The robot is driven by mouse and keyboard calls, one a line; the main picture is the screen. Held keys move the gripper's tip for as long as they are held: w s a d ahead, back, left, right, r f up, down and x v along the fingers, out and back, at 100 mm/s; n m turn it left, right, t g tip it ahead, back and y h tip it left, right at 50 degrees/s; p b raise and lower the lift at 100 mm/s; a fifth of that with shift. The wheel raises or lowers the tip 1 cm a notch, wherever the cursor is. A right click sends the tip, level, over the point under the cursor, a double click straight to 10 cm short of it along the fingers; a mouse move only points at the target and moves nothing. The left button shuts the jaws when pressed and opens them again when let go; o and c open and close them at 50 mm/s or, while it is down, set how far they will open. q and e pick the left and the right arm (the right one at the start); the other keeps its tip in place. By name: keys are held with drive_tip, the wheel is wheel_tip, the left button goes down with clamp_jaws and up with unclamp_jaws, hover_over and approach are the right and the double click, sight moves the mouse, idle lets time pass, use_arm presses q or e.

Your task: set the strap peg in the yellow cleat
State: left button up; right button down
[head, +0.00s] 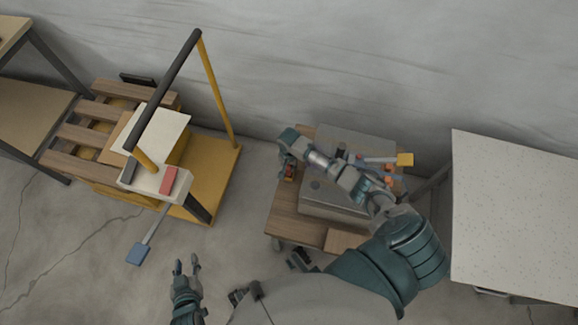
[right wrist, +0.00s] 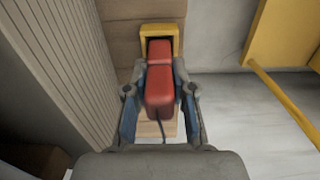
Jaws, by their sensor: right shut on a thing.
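The red strap peg (right wrist: 159,80) is between the two fingers of my right gripper (right wrist: 160,72) in the right wrist view. A thin dark cord runs from its near end. The yellow cleat (right wrist: 143,31) sits on the wooden top just beyond, and the peg's far end overlaps its dark opening; I cannot tell how deep it sits. In the head view my right gripper (head: 287,168) is over the left edge of the wooden table, with a bit of red (head: 290,173) showing. The cleat is hard to make out there. My left gripper (head: 186,270) is open and empty, low over the floor.
A grey machine (head: 345,140) stands on the wooden table (head: 285,222); its ribbed side (right wrist: 62,70) is left of the peg. A yellow-based cart (head: 215,165) with a post stands left. A speckled table (head: 515,215) is at the right. Floor lies between cart and table.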

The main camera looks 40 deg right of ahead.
drive_tip(key=shift+f, duration=0.15)
drive_tip(key=shift+f+b, duration=0.6)
drive_tip(key=shift+f, duration=0.55)
drive_tip(key=shift+f, duration=0.15)
drive_tip(key=c, duration=0.9)
unclamp_jaws()
wheel_tip(320, 180, up, 12)
